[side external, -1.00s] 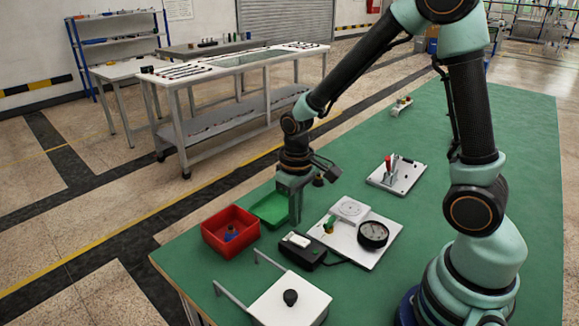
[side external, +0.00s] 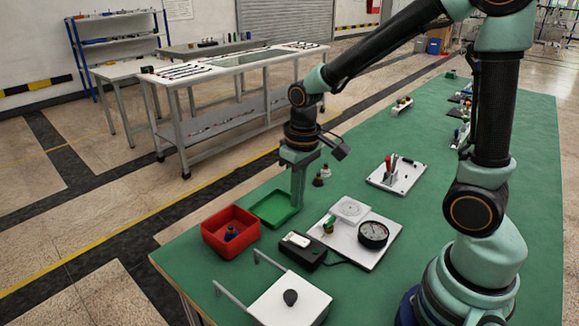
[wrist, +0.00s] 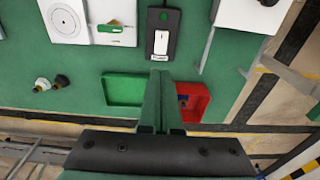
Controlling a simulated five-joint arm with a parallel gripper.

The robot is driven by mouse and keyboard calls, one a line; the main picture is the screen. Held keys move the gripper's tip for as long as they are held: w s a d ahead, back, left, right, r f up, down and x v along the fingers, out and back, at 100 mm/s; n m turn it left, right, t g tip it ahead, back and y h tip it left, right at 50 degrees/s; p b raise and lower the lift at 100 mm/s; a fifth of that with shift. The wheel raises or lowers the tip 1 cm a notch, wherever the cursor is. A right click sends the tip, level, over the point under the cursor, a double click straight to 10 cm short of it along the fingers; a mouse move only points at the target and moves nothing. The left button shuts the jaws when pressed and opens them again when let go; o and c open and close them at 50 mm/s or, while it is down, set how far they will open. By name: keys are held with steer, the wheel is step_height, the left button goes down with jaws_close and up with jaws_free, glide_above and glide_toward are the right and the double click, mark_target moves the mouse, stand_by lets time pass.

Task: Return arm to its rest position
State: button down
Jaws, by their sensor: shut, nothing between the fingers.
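My arm reaches over the green table (side external: 420,170) from the right. My gripper (side external: 297,203) points down, shut and empty, above the table beside the green tray. In the wrist view my gripper (wrist: 160,75) shows its fingers together, between the green tray and the red bin. The green tray (side external: 268,220) looks empty; the wrist view shows it too (wrist: 108,90). The red bin (side external: 212,243) holds a blue item (side external: 230,233).
Two small knobs (side external: 319,180) and a toggle clamp plate (side external: 395,178) lie behind.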

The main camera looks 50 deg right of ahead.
steer(key=s+r+t, duration=0.4)
steer(key=s+r, duration=0.2)
steer(key=r, duration=0.5)
steer(key=shift+d+r+t, duration=0.2)
steer(key=shift+r+t, duration=0.1)
steer(key=shift+t, duration=0.1)
